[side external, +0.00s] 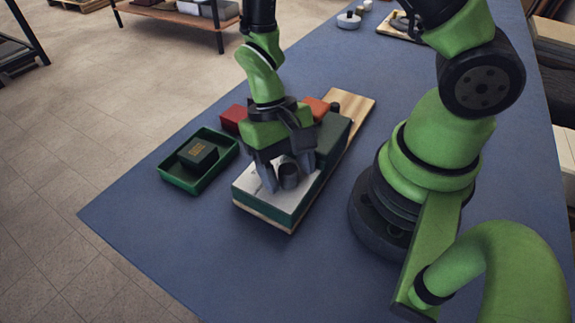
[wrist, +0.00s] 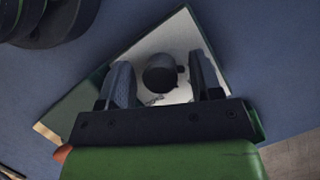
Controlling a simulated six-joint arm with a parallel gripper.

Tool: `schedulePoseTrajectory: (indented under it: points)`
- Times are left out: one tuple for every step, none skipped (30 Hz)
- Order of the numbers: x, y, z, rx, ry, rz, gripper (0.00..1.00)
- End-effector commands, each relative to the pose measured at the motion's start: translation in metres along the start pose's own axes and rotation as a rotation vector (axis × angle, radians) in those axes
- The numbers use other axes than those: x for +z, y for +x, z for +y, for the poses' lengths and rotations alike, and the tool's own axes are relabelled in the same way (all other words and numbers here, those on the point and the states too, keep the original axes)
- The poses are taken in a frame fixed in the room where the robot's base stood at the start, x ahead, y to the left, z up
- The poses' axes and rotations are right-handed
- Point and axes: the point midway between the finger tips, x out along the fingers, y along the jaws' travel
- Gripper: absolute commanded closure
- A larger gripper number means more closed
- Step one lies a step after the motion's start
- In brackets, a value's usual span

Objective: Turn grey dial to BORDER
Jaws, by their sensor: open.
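The grey dial (side external: 289,176) stands on the pale top plate (side external: 252,187) of a green box on a wooden board. It also shows in the wrist view as a dark round knob (wrist: 160,74) with a small pointer on its right side. My gripper (side external: 284,178) points down over the plate. Its fingers are open on either side of the dial, with gaps visible between fingers and dial in the wrist view (wrist: 163,84). Marks on the plate are partly visible, but I cannot read BORDER or any other label.
A green tray (side external: 169,178) holding a dark box (side external: 198,153) is left of the dial's box. A red block (side external: 233,118) and an orange block (side external: 317,107) are behind my gripper. The blue table is clear in front.

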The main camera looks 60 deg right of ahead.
Motion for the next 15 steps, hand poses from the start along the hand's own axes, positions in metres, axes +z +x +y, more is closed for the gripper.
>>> schedulePoseTrajectory:
  points:
    - [0.0001, -0.0001, 0.0, 0.0, 0.0, 0.0, 0.41]
    - [0.0001, -0.0001, 0.0, 0.0, 0.0, 0.0, 0.41]
    - [0.0, -0.0002, 0.0, 0.0, 0.0, 0.0, 0.41]
    - [0.0, -0.0002, 0.0, 0.0, 0.0, 0.0, 0.48]
    - [0.0, -0.0003, 0.0, 0.0, 0.0, 0.0, 0.55]
    - [0.0, -0.0003, -0.0001, 0.0, 0.0, 0.0, 0.64]
    - [0.0, -0.0003, -0.0001, 0.0, 0.0, 0.0, 0.71]
    - [0.0, -0.0003, -0.0001, 0.0, 0.0, 0.0, 0.78]
    - [0.0, -0.0004, -0.0001, 0.0, 0.0, 0.0, 0.87]
    - [0.0, -0.0004, -0.0001, 0.0, 0.0, 0.0, 0.91]
    - [0.0, -0.0004, -0.0001, 0.0, 0.0, 0.0, 0.91]
    - [0.0, -0.0004, -0.0001, 0.001, -0.002, 0.0, 0.9]
    - [0.0001, -0.0004, -0.0002, 0.004, -0.01, 0.0, 0.9]
    - [0.0002, -0.0003, -0.0004, 0.01, -0.026, 0.0, 0.9]
    - [0.0003, -0.0002, -0.0005, 0.021, -0.054, 0.0, 0.9]
